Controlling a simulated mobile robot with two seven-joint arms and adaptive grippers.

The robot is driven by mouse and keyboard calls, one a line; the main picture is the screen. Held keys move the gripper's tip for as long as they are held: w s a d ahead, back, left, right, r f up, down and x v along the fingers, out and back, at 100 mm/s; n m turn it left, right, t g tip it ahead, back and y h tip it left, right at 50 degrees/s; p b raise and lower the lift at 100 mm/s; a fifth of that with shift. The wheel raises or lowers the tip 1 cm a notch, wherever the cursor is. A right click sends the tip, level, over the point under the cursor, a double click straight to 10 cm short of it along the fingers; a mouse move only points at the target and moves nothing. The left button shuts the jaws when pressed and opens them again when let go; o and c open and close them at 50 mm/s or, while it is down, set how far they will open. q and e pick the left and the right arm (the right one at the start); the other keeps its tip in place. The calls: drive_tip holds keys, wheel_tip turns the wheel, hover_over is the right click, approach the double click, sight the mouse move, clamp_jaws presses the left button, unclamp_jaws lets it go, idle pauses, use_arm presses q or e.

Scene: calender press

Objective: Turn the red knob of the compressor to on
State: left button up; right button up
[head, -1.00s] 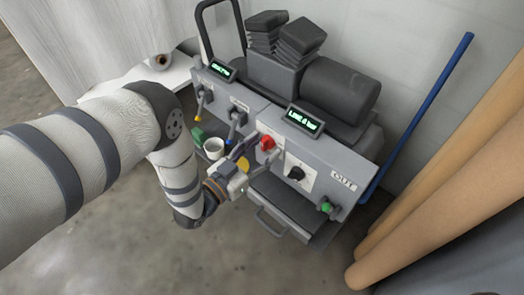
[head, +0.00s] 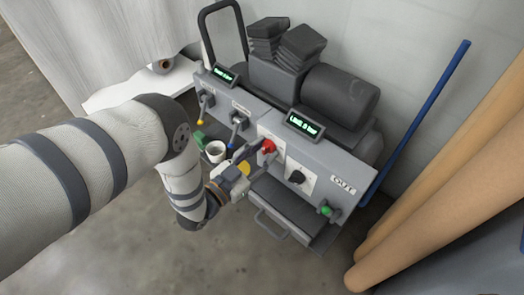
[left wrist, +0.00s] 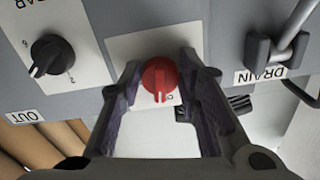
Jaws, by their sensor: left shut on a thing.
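The red knob (head: 269,146) sits on a pale plate on the front of the grey compressor (head: 345,168). In the left wrist view the red knob (left wrist: 159,76) shows between my two dark fingers, its light pointer line toward the bottom of the picture. The lettering on its plate is mostly hidden. My left gripper (head: 262,151) reaches the knob from the front and is shut on it; its fingertips also show in the left wrist view (left wrist: 160,66). My right gripper is not in view.
A black dial (head: 297,177) is right of the knob, with a green-tipped valve (head: 327,210) below. A DRAIN lever (left wrist: 283,48) is close by in the left wrist view.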

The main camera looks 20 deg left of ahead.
use_arm(q)
drive_tip(key=shift+r+m+p, duration=0.1)
drive_tip(key=shift+m+p, duration=0.3)
drive_tip(key=shift+m, duration=0.5)
drive_tip(key=shift+a+r+m+p, duration=0.15)
drive_tip(key=shift+m+p, duration=0.55)
drive_tip(key=shift+m, duration=1.8)
drive_tip(key=shift+a+f+m+p, duration=0.15)
drive_tip(key=shift+m+p, duration=0.5)
drive_tip(key=shift+m, duration=1.85)
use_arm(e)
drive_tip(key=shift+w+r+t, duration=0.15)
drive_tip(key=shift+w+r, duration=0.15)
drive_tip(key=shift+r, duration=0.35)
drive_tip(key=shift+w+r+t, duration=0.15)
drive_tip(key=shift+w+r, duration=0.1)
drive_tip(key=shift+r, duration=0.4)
use_arm(q)
drive_tip(key=o, duration=1.1)
drive_tip(key=shift+r, duration=0.1)
drive_tip(key=shift+w, duration=0.1)
